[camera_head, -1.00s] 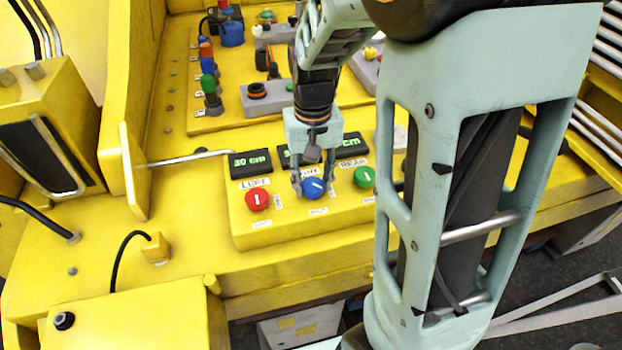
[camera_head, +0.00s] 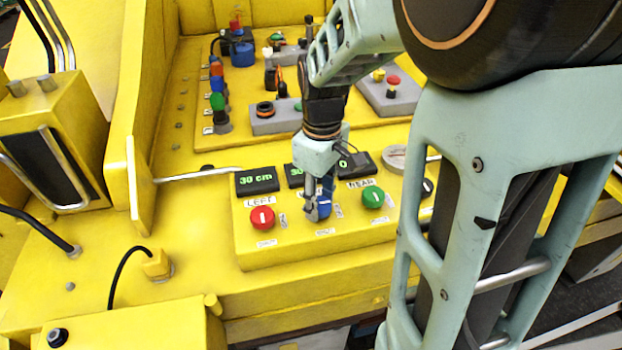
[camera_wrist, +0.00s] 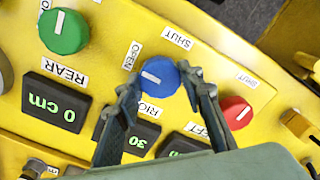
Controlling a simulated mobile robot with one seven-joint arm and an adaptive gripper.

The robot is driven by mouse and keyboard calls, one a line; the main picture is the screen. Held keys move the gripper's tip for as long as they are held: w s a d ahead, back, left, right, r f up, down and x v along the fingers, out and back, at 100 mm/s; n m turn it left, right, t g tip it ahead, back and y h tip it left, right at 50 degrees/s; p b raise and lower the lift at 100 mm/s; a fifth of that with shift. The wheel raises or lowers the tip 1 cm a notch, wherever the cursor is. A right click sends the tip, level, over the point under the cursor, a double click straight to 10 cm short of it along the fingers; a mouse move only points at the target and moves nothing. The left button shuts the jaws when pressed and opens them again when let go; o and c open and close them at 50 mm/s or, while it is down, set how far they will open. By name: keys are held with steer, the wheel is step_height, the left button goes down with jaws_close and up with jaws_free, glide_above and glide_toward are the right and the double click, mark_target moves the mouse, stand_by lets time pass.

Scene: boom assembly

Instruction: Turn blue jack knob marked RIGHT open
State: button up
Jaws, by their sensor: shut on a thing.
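The blue RIGHT knob (camera_wrist: 158,76) sits between my two fingertips in the wrist view, and it also shows in the head view (camera_head: 325,208), partly hidden by a finger. Its white line lies on the side by the OPEN label (camera_wrist: 132,56). The SHUT label (camera_wrist: 176,37) is above it, and the RIGHT label (camera_wrist: 148,109) is partly covered by a finger. My gripper (camera_wrist: 162,78) is shut on the knob, one finger on each side. In the head view my gripper (camera_head: 319,211) points down onto the panel.
The red LEFT knob (camera_wrist: 236,112) is close beside one finger. The green REAR knob (camera_wrist: 64,31) stands on the other side. Displays sit behind the knobs; the left one (camera_head: 257,180) reads 30 cm and the REAR one (camera_wrist: 56,102) reads 0 cm.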

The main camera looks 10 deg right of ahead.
mark_target(320, 203)
steer(key=shift+n, duration=0.3)
steer(key=o, duration=1.2)
steer(key=shift+c, duration=0.2)
step_height(320, 203, up, 12)
